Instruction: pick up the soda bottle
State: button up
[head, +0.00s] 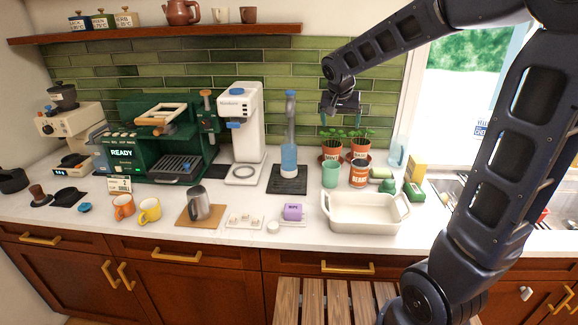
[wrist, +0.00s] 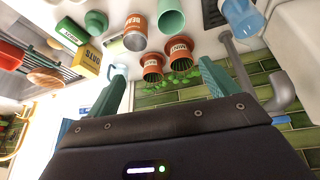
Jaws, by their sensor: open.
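No object is clearly readable as a soda bottle. A pale blue translucent bottle (head: 397,154) stands at the back of the counter by the window, right of the potted herbs. A similar pale blue shape shows in the wrist view (wrist: 119,70), partly behind one finger. My gripper (head: 341,111) is open and empty, above the potted herbs in front of the green tiles. Its two teal fingers also show wide apart in the wrist view (wrist: 162,76), with the pots between and beyond them. The gripper touches nothing that I can see.
Two terracotta pots (head: 332,149) stand below the gripper. A green cup (head: 330,174), a beans can (head: 359,173) and a yellow box (head: 416,168) crowd the counter nearby. A white baking dish (head: 365,214) is in front. A shelf (head: 160,32) hangs above left.

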jog(key=t, duration=0.1)
send_near(287, 142)
jog(key=f, duration=0.2)
jog(key=x, duration=0.5)
jog(key=shift+w+d+f, duration=0.15)
jog(key=shift+w+r+x, duration=0.1)
jog(key=shift+w+x, duration=0.1)
jog(key=shift+x, duration=1.1)
jog(key=shift+w+r+x, duration=0.1)
jog(key=shift+w+x, duration=0.05)
jog(key=shift+x, duration=1.1)
jog(key=c, duration=1.7)
jog(key=shift+c, duration=0.2)
jog(key=shift+r, duration=0.15)
